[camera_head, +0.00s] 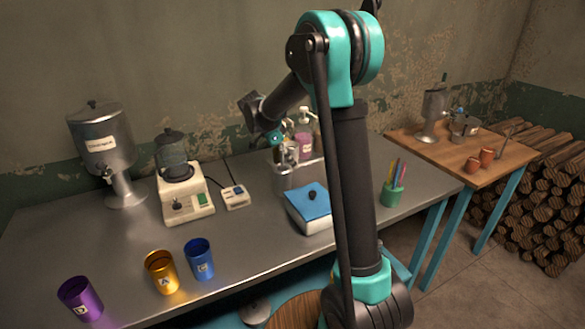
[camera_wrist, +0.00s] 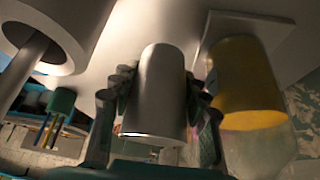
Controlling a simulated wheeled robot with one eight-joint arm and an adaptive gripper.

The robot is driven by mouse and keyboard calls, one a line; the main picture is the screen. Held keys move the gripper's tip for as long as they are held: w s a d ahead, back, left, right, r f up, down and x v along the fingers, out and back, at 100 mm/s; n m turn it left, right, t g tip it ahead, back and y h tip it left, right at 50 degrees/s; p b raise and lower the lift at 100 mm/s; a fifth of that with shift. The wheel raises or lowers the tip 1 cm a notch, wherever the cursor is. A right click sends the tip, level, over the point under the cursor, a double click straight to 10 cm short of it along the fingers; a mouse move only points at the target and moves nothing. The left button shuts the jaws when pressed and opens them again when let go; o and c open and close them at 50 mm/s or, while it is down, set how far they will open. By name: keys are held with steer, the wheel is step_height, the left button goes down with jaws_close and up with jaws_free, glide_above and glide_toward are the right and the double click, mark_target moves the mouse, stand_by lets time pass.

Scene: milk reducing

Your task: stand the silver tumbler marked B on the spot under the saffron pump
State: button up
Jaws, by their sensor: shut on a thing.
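My gripper (camera_wrist: 158,82) is shut on a silver tumbler (camera_wrist: 157,100), with a dark finger on each side. The wrist view is upside down. No letter B shows on the side I see. Beside the tumbler at the right is a yellow-filled clear container (camera_wrist: 245,85), likely the saffron pump's bottle; its nozzle is not clear. In the head view a small silver cylinder (camera_head: 291,153), likely the tumbler, is at my gripper (camera_head: 283,147) by the pump stand (camera_head: 297,177). The spot is hidden, and I cannot tell whether the tumbler touches a surface.
A pink pump bottle (camera_head: 304,146) stands at the stand. A blue-lidded box (camera_head: 309,208) is in front and a green pencil cup (camera_head: 392,194) to the right. Purple D (camera_head: 80,299), gold A (camera_head: 161,272) and blue C (camera_head: 199,259) tumblers stand front left.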

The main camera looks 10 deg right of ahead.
steer(key=shift+d+f, duration=0.2)
steer(key=shift+d, duration=0.3)
steer(key=shift+a+f, duration=0.1)
steer(key=shift+f, duration=1.45)
steer(key=o, duration=1.2)
steer(key=shift+c, duration=0.2)
steer(key=v, duration=1.2)
steer(key=shift+w, duration=0.1)
